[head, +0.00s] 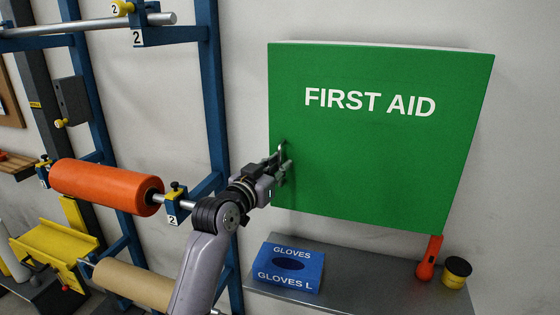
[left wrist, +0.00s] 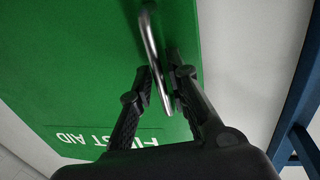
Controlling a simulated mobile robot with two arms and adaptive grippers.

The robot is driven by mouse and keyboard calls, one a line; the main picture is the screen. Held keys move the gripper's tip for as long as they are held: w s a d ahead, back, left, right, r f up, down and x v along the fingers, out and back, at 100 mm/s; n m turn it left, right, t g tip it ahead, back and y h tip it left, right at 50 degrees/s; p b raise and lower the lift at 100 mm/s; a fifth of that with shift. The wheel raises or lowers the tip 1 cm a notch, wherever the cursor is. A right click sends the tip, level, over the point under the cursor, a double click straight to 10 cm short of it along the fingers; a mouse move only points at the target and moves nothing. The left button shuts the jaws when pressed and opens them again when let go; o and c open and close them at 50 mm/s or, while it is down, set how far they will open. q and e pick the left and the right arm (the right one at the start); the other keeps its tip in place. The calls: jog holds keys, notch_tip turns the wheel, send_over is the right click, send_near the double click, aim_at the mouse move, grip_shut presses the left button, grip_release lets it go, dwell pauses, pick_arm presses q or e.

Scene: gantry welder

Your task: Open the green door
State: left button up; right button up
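The green door (head: 370,150) is the front of a wall cabinet marked FIRST AID. It looks shut, with no gap showing at its edges. A silver bar handle (head: 281,155) sits at its lower left edge. My left gripper (head: 281,162) is at this handle. In the left wrist view the handle (left wrist: 153,45) runs between the two fingers of my left gripper (left wrist: 160,68), and the green door (left wrist: 70,60) lies behind. The fingers are close to the bar on both sides; whether they press on it is not clear. My right gripper is not in view.
Below the cabinet, a grey shelf (head: 385,292) holds a blue gloves box (head: 288,268), an orange flashlight (head: 429,260) and a yellow-black roll (head: 456,272). A blue rack (head: 216,95) with an orange roll (head: 105,186) and a brown roll (head: 132,284) stands left. Wall right of the cabinet is bare.

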pick_arm(q)
jog(key=shift+w+d, duration=0.15)
jog(key=shift+w, duration=0.1)
grip_shut()
dwell(0.7)
